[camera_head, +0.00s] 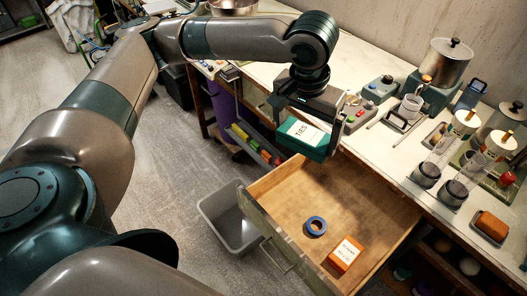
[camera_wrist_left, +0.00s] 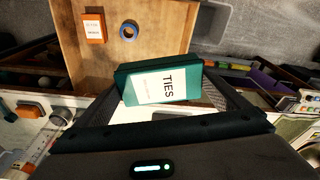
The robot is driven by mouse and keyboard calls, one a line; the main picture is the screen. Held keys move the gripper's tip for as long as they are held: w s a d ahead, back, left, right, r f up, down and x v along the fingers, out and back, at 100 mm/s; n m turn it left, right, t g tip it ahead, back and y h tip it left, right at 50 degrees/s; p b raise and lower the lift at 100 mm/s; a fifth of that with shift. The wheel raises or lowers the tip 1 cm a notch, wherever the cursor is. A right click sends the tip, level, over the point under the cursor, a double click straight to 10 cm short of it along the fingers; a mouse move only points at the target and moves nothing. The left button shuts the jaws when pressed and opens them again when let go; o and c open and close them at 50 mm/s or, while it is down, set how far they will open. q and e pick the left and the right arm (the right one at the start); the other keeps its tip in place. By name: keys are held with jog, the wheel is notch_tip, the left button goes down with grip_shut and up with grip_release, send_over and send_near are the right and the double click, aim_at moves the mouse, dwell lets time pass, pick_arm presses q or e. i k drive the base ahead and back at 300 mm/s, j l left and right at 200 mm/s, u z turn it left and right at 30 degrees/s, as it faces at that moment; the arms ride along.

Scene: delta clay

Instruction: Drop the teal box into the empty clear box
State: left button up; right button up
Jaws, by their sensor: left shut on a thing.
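The teal box (camera_head: 305,137), with a white label reading TIES, hangs between the fingers of my left gripper (camera_head: 318,125). In the wrist view the teal box (camera_wrist_left: 160,84) sits across the jaws, label facing the camera. The gripper is shut on it, in the air near the bench edge and the back left corner of the open drawer (camera_head: 285,185). I cannot make out a clear box for certain in either view. My right gripper is not in view.
The wooden drawer holds a blue tape roll (camera_head: 316,226) and an orange box (camera_head: 345,254). An empty grey bin (camera_head: 215,208) stands on the floor left of the drawer.

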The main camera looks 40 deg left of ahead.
aim_at(236, 229)
jog(key=z, duration=0.45)
jog(key=k+j, duration=0.55)
jog(key=j, duration=0.15)
jog(key=k+j, duration=0.55)
jog(key=j, duration=0.15)
